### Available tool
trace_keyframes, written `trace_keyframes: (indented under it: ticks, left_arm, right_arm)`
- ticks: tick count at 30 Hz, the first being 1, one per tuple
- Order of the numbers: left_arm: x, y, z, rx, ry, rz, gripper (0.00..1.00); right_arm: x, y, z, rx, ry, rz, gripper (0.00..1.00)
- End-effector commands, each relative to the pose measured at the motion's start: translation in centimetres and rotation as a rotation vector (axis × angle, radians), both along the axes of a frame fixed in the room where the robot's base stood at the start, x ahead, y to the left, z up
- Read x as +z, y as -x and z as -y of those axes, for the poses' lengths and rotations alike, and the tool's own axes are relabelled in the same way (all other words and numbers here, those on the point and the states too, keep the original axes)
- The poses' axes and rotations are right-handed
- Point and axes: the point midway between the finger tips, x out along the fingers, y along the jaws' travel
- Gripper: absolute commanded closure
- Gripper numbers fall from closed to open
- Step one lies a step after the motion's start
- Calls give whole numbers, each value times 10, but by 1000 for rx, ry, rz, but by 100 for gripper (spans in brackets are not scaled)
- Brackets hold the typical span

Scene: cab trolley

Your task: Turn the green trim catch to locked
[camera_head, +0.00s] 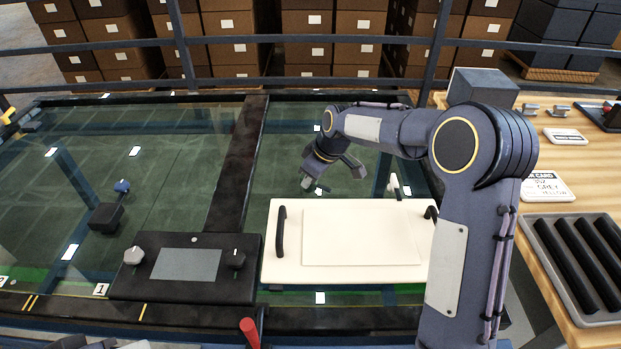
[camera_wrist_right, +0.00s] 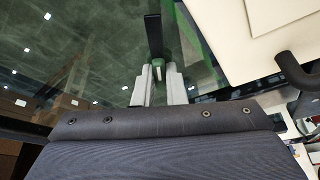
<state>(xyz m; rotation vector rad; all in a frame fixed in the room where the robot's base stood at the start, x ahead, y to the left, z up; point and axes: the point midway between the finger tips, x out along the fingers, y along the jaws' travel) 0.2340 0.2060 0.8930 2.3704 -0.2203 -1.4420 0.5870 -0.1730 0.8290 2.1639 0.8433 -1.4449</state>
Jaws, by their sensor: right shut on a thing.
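The green trim catch (camera_wrist_right: 158,70) shows in the right wrist view between the two pale fingers of my right gripper (camera_wrist_right: 158,88), with a light stripe on its near face. A dark bar (camera_wrist_right: 153,35) extends up the picture beyond it. My right gripper is shut on the catch. In the head view my right gripper (camera_head: 332,178) is behind the cream panel, its wrist tilted down to the left. The catch is mostly hidden by the fingers there, so its turn angle cannot be told. My left gripper is not in view.
The cream panel (camera_head: 282,262) has black handles at both sides. A black console (camera_head: 185,290) with knobs stands left of it. A blue-topped lever (camera_head: 122,186) stands on the glass at left. A red handle (camera_head: 249,330) rises in front. A wooden bench (camera_head: 550,205) is at right.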

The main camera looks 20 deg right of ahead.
Motion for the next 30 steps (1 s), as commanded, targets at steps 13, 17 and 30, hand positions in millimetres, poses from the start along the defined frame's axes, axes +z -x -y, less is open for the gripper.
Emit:
trace_keyframes:
  ticks: [13,17,30]
  left_arm:
    - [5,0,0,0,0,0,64]
    - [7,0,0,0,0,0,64]
    - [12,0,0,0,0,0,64]
  right_arm:
    - [2,1,-3,-420,4,2,100]
    - [2,2,-4,-543,4,2,100]
    - [1,1,-6,-893,2,2,100]
